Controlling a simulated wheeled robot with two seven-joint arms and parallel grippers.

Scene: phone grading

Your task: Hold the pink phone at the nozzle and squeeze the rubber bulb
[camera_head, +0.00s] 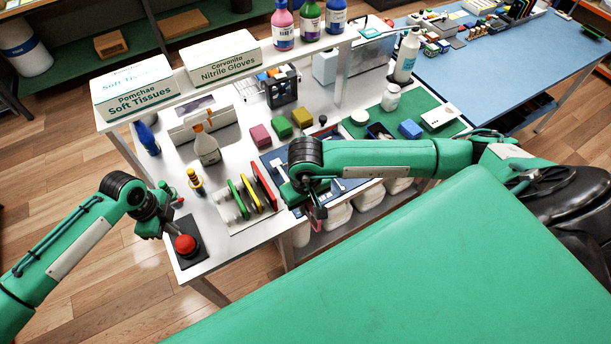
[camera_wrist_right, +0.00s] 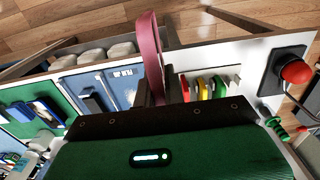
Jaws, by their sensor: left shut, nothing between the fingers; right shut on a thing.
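The pink phone (camera_wrist_right: 151,62) stands on edge between the fingers of my right gripper (camera_wrist_right: 165,92), which is shut on it. In the head view a small part of the pink phone (camera_head: 318,217) shows below my right gripper (camera_head: 306,194), at the table's front edge. A red dome, apparently the rubber bulb (camera_head: 186,245), sits on a dark square base at the table's near left corner. The right wrist view also shows the bulb (camera_wrist_right: 297,71). I cannot clearly make out the nozzle.
A white rack (camera_head: 236,221) holds green, yellow and red upright slabs between my grippers. A small amber bottle (camera_head: 196,183) and a larger clear bottle (camera_head: 206,148) stand behind it. A blue tray (camera_head: 272,160) lies partly under my right arm. White bins hang below the table.

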